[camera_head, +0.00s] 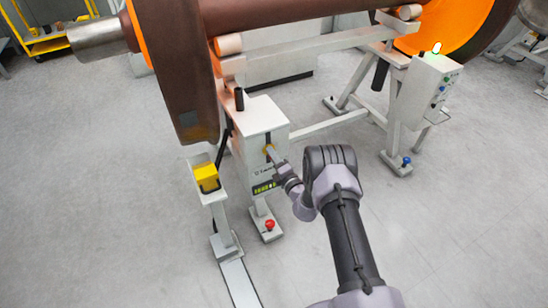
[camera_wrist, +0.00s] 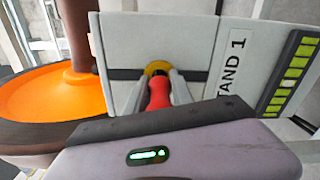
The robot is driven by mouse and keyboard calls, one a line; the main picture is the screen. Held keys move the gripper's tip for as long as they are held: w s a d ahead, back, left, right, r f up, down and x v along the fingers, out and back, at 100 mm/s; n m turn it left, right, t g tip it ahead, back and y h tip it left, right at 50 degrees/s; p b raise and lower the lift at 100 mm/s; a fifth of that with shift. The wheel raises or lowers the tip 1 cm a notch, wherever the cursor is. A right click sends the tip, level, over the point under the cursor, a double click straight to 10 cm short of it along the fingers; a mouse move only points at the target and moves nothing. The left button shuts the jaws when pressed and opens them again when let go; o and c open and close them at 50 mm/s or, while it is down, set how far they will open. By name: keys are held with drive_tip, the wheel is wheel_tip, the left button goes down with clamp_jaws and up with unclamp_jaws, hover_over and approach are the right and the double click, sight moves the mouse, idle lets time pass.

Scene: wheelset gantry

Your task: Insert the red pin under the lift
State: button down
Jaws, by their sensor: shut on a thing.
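My gripper (camera_wrist: 158,92) is shut on a red pin (camera_wrist: 158,93), its two grey fingers on either side of the red part. The pin points at a yellow ring (camera_wrist: 157,67) on the face of the white lift stand (camera_wrist: 195,40), which is labelled "STAND 1". I cannot tell how far the pin is in the ring. In the head view my gripper (camera_head: 275,158) is at the front of the white stand (camera_head: 263,115), at the yellow ring's dark slot; the pin is hidden there.
A brown and orange wheelset (camera_head: 180,80) hangs over the stand. A yellow box (camera_head: 206,177) on a white post stands just left of the stand. A red knob (camera_head: 269,224) is on the stand's foot. A second white stand (camera_head: 425,90) is at right. The floor between is clear.

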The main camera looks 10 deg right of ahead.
drive_tip(key=shift+w+a, duration=0.15)
drive_tip(key=shift+w, duration=0.25)
drive_tip(key=c, duration=1)
unclamp_jaws()
drive_tip(key=shift+c, duration=0.2)
drive_tip(key=p+v, duration=0.6)
drive_tip(key=v, duration=1.1)
drive_tip(key=shift+s+p, duration=0.3)
drive_tip(key=shift+p, duration=0.05)
drive_tip(key=shift+c, duration=0.4)
